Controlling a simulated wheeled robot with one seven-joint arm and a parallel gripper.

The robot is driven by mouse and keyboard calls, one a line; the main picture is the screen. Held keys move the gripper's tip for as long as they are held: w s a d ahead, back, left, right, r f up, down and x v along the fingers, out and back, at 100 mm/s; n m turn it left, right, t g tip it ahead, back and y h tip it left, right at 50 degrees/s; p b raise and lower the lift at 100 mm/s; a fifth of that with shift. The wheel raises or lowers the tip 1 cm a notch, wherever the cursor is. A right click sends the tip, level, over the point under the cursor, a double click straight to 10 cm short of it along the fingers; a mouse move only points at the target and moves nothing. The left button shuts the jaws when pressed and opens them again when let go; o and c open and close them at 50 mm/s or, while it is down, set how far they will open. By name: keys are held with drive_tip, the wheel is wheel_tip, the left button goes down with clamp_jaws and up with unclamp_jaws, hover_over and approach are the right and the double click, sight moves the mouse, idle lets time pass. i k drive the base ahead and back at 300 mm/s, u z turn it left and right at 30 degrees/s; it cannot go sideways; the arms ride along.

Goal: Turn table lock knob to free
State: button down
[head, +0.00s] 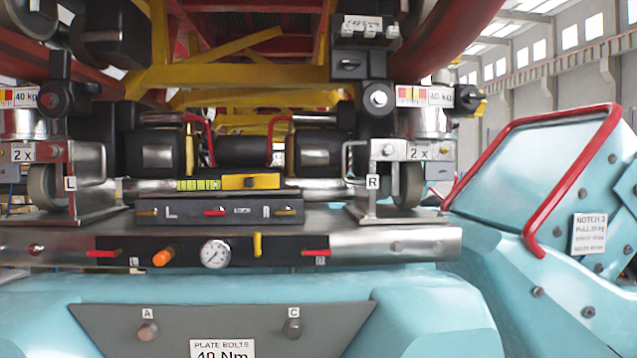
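No label that I can read says table lock, so I cannot tell for certain which control is the lock knob. In the head view, a dark knob (348,64) sits on the front of a black box (372,42) at the upper middle right. The small label (363,22) above it is too small to read. An orange knob (163,256) sticks out of the dark front panel at left, beside a round gauge (216,254). A yellow handle (257,244) hangs upright to the right of the gauge. My gripper is not in view.
Red levers (104,254) sit along the steel table front (420,244). Clamp brackets marked L (70,184) and R (372,183) stand on it. A red rail (583,165) rises on the turquoise car (505,182) at right. A grey plate (110,325) with bolts lies below.

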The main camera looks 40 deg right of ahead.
sight(218, 211)
drive_tip(key=z, duration=1.35)
drive_tip(key=k, duration=0.6)
drive_tip(key=u, duration=0.5)
drive_tip(key=i, duration=0.5)
